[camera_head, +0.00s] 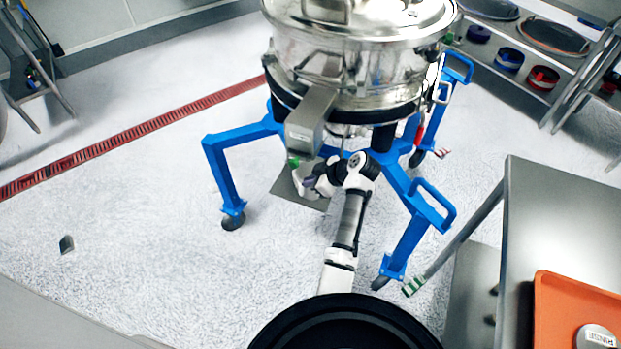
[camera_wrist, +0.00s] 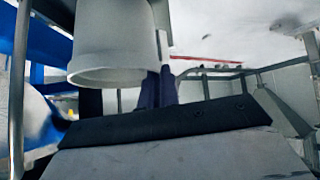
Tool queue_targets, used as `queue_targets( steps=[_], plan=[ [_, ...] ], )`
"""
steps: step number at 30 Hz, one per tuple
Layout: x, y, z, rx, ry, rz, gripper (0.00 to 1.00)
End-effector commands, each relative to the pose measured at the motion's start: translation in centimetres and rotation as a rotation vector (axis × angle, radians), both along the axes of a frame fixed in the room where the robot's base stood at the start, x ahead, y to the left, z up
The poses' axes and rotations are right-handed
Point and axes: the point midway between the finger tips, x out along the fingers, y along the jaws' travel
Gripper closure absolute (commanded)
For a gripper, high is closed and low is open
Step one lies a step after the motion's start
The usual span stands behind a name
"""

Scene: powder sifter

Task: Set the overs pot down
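The overs pot (camera_wrist: 112,45) is a pale grey-white vessel at the upper left of the wrist view, its wide round end low in the picture. My gripper (camera_wrist: 158,88) has dark purple-blue fingers close together at the pot's side handle, and looks shut on it. In the head view the small pale pot (camera_head: 302,172) shows partly behind my gripper (camera_head: 314,182), below the sifter's grey spout (camera_head: 310,118). I cannot tell whether the pot touches the plate.
The steel sifter (camera_head: 345,65) stands over us on a blue legged frame (camera_head: 222,170) with casters. A steel table (camera_head: 565,215) with an orange tray (camera_head: 570,310) is at right. A red floor drain (camera_head: 130,133) runs at left. Floor on the left is mostly clear.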

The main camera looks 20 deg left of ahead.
Motion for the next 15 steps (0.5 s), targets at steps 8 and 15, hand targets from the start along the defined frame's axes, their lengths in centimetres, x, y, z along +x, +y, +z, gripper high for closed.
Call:
queue_targets(
  steps=[8,15],
  plan=[
    [0.02,-0.01,-0.11,0.000,-0.002,0.001,0.93],
    [0.01,-0.02,-0.07,0.001,-0.002,0.001,0.74]
  ],
)
